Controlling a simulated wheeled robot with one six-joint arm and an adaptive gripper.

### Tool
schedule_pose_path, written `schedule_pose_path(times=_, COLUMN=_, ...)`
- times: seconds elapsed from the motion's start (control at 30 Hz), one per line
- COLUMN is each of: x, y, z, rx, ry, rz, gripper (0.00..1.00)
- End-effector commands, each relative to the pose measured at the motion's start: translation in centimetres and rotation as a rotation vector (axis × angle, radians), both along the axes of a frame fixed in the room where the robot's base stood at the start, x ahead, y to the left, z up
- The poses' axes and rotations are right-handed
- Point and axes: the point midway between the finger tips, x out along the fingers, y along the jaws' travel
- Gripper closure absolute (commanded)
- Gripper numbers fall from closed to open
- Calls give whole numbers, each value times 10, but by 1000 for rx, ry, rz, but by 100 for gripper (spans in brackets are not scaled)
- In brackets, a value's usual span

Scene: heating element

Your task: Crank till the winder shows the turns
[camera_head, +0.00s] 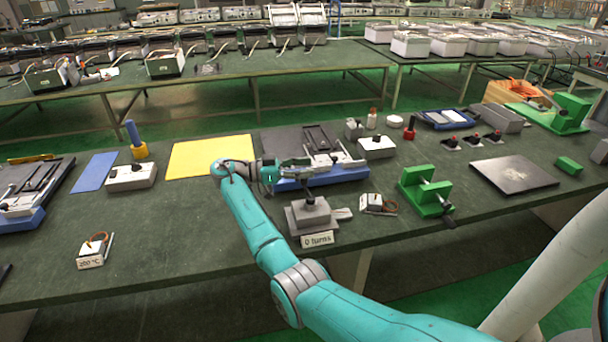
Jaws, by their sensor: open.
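A grey block-shaped device (322,214) with a dark upright handle or knob (309,196) stands near the front edge of the bench. A small sign reading "0 turns" (317,240) is at its front, so this appears to be the winder. My teal arm reaches in from the lower right and bends at the yellow mat. My gripper (297,178) is open and small in view, just above and behind the device in the picture. I cannot tell whether it touches anything. Its fingers are hard to separate from the blue-based fixture (345,172) behind.
A green stand with a crank-like bar (427,188) is right of the winder. A small white box (372,203) lies between them. A "200 °C" sign (90,261) is at left. The yellow mat (190,160) and black plate (512,174) are bare. The front-left bench is mostly clear.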

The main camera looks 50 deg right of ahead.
Motion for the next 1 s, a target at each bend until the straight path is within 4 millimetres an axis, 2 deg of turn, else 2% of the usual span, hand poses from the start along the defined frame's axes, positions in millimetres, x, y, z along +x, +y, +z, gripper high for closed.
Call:
schedule_pose_path(times=0.2, x=0, y=0, z=41, rx=-1, ry=-3, rz=0, gripper=50)
schedule_pose_path(times=0.4, x=0, y=-1, z=66, rx=-1, ry=-2, rz=-1, gripper=50)
schedule_pose_path(times=0.8, x=0, y=-1, z=73, rx=1, ry=1, rz=-1, gripper=50)
schedule_pose_path(times=1.0, x=0, y=-1, z=70, rx=6, ry=5, rz=7, gripper=100)
